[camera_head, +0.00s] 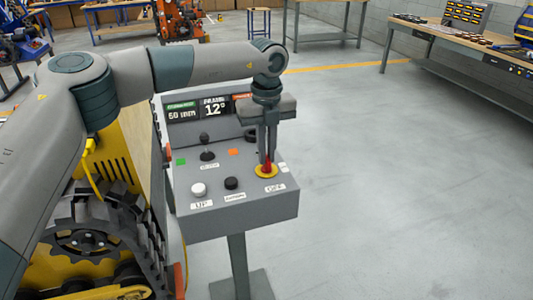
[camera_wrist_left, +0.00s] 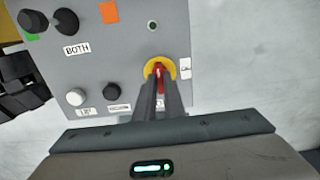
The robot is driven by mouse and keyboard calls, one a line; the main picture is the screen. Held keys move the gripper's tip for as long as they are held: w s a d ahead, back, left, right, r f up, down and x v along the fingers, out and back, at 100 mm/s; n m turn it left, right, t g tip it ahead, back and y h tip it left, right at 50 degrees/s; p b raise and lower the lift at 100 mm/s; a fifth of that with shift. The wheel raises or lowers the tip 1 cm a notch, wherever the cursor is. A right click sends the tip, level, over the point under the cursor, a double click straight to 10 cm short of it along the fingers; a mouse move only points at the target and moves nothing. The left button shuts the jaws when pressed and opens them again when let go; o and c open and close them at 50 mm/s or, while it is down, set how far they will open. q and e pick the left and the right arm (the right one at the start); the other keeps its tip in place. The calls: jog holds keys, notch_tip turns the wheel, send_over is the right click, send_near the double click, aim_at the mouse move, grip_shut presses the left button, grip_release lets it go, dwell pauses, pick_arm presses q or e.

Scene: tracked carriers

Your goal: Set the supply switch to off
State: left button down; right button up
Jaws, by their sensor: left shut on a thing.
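The supply switch is a red handle (camera_head: 267,166) on a round yellow plate (camera_head: 262,172) at the right of the grey control panel (camera_head: 235,221). In the left wrist view the red handle (camera_wrist_left: 159,71) stands on the yellow plate (camera_wrist_left: 171,66). My left gripper (camera_head: 267,158) points down from above and is shut on the red handle; its fingers hide part of it. A small white label (camera_head: 275,188) sits in front of the plate. My right gripper is in neither view.
A yellow tracked carrier (camera_head: 85,255) stands at the left. A workbench (camera_head: 460,48) is far right. The floor to the right is clear.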

aim_at(267, 157)
pick_arm(q)
jog(key=shift+r, duration=0.1)
jog(key=c, duration=1.8)
grip_release()
jog(key=shift+c, duration=0.2)
